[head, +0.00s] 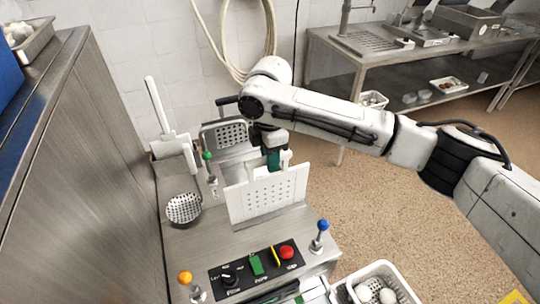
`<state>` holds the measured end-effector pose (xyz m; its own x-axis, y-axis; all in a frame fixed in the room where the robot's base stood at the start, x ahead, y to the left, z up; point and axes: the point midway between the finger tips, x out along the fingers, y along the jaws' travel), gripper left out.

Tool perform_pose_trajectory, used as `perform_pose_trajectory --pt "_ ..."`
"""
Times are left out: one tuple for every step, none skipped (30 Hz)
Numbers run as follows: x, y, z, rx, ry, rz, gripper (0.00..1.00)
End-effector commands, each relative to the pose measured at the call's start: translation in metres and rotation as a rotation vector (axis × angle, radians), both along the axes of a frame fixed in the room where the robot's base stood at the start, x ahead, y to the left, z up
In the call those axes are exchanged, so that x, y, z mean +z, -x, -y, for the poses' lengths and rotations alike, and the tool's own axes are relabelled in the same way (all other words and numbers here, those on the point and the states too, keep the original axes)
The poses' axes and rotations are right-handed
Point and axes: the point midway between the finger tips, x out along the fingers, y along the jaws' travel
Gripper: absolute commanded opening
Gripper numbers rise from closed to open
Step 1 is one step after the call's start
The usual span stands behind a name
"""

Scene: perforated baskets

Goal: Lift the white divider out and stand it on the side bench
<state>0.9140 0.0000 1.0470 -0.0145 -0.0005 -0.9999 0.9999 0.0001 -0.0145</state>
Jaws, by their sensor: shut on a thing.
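The white divider (267,192) is an upright perforated panel above the metal bench (190,240), in the middle of the head view. My gripper (274,163) comes down from above, with a dark body and green near its fingers. It is shut on the divider at its top edge; the fingertips are partly hidden behind the panel. I cannot tell whether the divider's lower edge touches the bench or hangs just above it.
A perforated basket (225,133) stands behind the divider, and a round strainer (184,208) lies left. Knob levers, blue (321,232) and orange (186,279), and a control panel (256,268) are in front. A white tray (375,284) with round white items is front right.

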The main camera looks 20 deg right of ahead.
Motion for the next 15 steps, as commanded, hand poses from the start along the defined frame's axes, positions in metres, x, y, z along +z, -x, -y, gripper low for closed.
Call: perform_pose_trajectory --pt "-0.0002 -0.0004 -0.0001 0.000 0.000 0.001 0.00" --pt "-0.0007 -0.0004 -0.0001 0.000 -0.001 0.001 0.00" --pt "-0.0014 -0.0004 -0.0001 0.000 -0.001 0.001 0.00" --pt "-0.0007 -0.0004 0.0000 0.000 0.000 0.002 0.00" --pt "-0.0006 -0.0005 0.0000 0.000 0.000 0.002 0.00" --pt "-0.0006 -0.0005 0.0000 0.000 0.000 0.002 0.00" --pt "-0.0006 -0.0005 0.0000 0.000 0.000 0.002 0.00" --pt "-0.0006 -0.0005 0.0000 0.000 0.000 0.002 0.00" --pt "-0.0006 -0.0005 0.0000 0.000 0.000 0.002 0.00" --pt "-0.0006 -0.0005 0.0000 0.000 0.000 0.002 0.31" --pt "-0.0006 -0.0005 0.0001 0.000 0.000 0.002 0.34" --pt "-0.0007 -0.0005 0.0000 0.000 0.000 0.002 0.37" --pt "-0.0007 -0.0004 0.0000 0.000 0.000 0.002 0.40" --pt "-0.0008 -0.0004 0.0000 0.000 0.000 0.002 0.43" --pt "-0.0009 -0.0003 0.0000 0.000 0.000 0.001 0.47"
